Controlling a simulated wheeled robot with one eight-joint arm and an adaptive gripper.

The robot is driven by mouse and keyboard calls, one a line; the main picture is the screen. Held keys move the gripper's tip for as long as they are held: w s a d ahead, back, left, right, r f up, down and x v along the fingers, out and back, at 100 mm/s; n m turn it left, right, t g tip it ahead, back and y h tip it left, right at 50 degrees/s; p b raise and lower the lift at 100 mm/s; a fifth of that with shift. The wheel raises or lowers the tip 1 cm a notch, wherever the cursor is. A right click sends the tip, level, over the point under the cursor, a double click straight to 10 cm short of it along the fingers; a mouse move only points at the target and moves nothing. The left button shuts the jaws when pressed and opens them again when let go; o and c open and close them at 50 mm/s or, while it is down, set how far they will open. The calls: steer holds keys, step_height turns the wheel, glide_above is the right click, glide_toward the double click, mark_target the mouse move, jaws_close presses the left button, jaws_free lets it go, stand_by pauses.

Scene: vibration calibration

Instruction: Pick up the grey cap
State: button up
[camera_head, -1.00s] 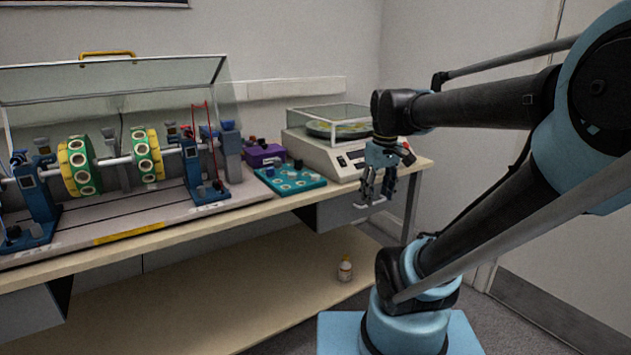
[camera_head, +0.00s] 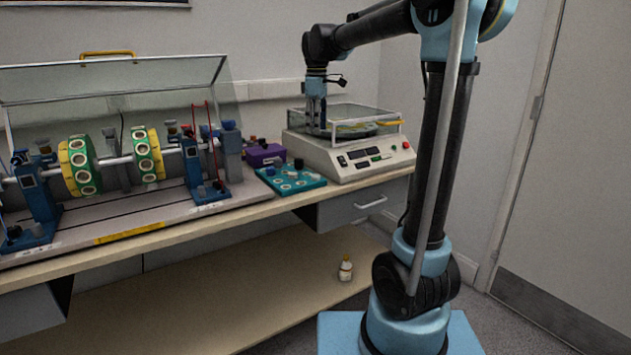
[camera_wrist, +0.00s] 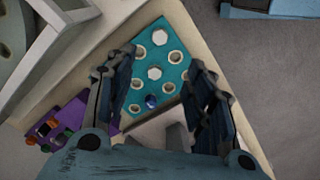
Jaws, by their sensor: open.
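The teal tray (camera_head: 312,180) lies on the bench near its front edge. It also shows below my gripper in the wrist view (camera_wrist: 172,92). Two light grey hexagonal tops (camera_wrist: 155,73) and (camera_wrist: 158,37) sit in it among pale rings, with a small blue piece (camera_wrist: 151,101). In the head view a dark grey cap (camera_head: 298,163) stands at the tray's back. I cannot tell which of these is the grey cap. My gripper (camera_head: 317,122) points down, in front of or over the balance in the head view. Its fingers (camera_wrist: 163,60) are open and empty.
The balance (camera_head: 350,160) with its clear-walled enclosure (camera_head: 365,116) stands right of the tray. A purple box (camera_head: 264,154) is behind the tray. The rotor rig (camera_head: 110,165) under a raised clear cover fills the left of the bench. A small bottle (camera_head: 345,269) stands on the lower shelf.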

glide_above(314, 175)
step_height(314, 175, down, 12)
steer(key=shift+w+d+r, duration=0.1)
steer(key=shift+d, duration=0.05)
steer(key=shift+a+f, duration=0.2)
steer(key=shift+f, duration=2.55)
steer(key=shift+c, duration=0.3)
steer(key=c, duration=0.7)
